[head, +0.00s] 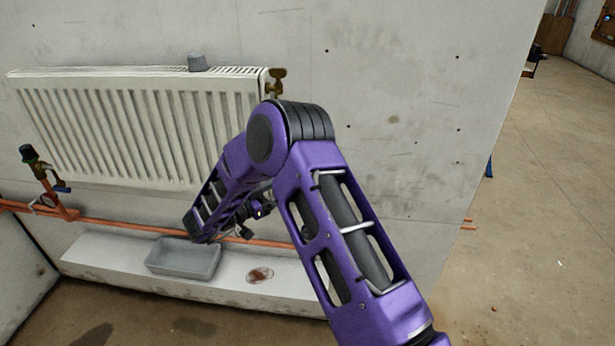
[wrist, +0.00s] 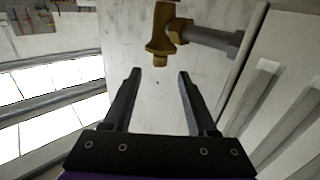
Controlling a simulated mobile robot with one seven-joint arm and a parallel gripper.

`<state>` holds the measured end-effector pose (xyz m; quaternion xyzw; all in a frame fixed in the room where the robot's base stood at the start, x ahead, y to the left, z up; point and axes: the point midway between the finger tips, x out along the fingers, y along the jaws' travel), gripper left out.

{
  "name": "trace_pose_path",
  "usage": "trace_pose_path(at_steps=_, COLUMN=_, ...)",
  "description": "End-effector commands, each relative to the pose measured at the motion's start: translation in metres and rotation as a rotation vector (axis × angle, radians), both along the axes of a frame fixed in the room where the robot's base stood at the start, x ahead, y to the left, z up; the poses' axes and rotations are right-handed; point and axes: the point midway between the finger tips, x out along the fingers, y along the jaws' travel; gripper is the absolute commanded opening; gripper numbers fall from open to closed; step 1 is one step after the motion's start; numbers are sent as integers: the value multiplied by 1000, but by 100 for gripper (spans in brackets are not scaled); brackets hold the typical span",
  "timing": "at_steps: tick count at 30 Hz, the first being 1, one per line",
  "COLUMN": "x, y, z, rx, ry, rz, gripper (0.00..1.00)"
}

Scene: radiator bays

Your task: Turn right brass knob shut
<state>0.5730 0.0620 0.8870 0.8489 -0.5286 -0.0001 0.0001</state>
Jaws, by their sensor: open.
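The right brass knob (head: 276,83) sits at the upper right corner of the white radiator (head: 140,125). In the wrist view a brass fitting (wrist: 160,32) stands just beyond my fingertips, joined by a brass nut to a grey stem (wrist: 215,38) on its right. My gripper (wrist: 159,74) is open and empty, its two dark fingers spread on either side of the line to the fitting, apart from it. In the head view my purple arm bends in front of the radiator's right end and mostly hides my gripper.
A grey cup-like object (head: 197,62) stands on the radiator. A black-capped valve (head: 30,155) and orange pipes (head: 130,227) are at left and below. Floor at right is mostly clear.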

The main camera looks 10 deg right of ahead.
Motion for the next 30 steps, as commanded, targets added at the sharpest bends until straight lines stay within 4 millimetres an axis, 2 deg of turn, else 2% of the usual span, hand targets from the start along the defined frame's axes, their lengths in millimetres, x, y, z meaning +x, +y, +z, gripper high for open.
trace_pose_path(at_steps=1, x=-6, y=14, z=0, rx=1, ry=0, rz=5, gripper=58)
trace_pose_path(at_steps=6, x=-24, y=50, z=1, rx=0, ry=0, rz=4, gripper=58)
trace_pose_path(at_steps=12, x=-39, y=80, z=0, rx=0, ry=0, rz=1, gripper=58)
trace_pose_path(at_steps=18, x=-45, y=92, z=0, rx=1, ry=0, rz=0, gripper=58)
trace_pose_path(at_steps=30, x=-46, y=93, z=0, rx=1, ry=0, rz=-1, gripper=58)
